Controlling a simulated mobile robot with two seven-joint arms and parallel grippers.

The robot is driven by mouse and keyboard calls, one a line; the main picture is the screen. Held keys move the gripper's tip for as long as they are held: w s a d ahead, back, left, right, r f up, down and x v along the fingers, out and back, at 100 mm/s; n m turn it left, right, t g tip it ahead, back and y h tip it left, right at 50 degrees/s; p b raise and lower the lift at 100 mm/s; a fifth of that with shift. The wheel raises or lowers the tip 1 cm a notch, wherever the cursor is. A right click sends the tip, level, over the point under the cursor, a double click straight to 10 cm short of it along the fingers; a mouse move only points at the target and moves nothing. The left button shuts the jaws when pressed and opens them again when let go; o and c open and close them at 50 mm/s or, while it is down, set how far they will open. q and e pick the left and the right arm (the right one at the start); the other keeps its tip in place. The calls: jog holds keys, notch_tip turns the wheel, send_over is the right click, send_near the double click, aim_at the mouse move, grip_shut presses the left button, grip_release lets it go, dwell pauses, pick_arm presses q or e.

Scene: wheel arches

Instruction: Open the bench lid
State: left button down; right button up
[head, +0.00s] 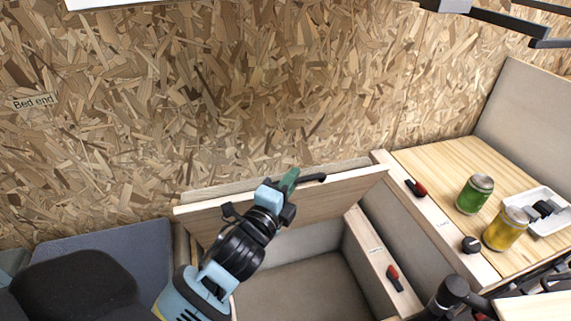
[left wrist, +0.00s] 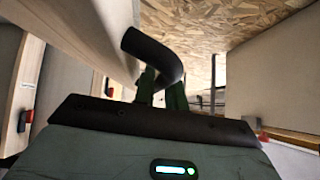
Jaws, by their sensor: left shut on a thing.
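The bench lid (head: 342,193) is a pale wooden panel, raised and tilted up near the chipboard wall. The open bench box (head: 290,282) shows below it, with a grey floor. A black bent handle (head: 314,178) sits at the lid; it also shows close up in the left wrist view (left wrist: 150,45). My left gripper (head: 289,180) is shut on the handle, its green fingers around one end. The fingers hide that end. In the left wrist view the fingers (left wrist: 163,90) meet the handle's lower end. My right gripper cannot be made out.
A wooden counter (head: 440,165) on the right holds a green can (head: 475,194), a yellow can (head: 505,229) and a white tray (head: 548,222). Red-and-black clamps (head: 394,277) lie on the ledges. A blue-grey cushion (head: 110,262) is at the left. The chipboard wall (head: 220,90) stands behind.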

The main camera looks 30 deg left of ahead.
pick_arm(q)
jog(key=shift+s+d+f, duration=0.55)
jog(key=shift+s+d, duration=0.2)
jog(key=shift+d, duration=0.05)
pick_arm(e)
jog(key=shift+w+r, duration=0.1)
jog(key=shift+w, duration=0.3)
pick_arm(q)
jog(key=c, duration=1.7)
grip_release()
jog(key=shift+s, duration=0.1)
jog(key=shift+s+d+f, duration=0.1)
jog(key=shift+s, duration=1.8)
jog(key=shift+s+d+f, duration=0.1)
jog(key=shift+s, duration=1.8)
pick_arm(e)
jog(key=shift+a+f, duration=0.1)
jog(key=shift+f, duration=0.1)
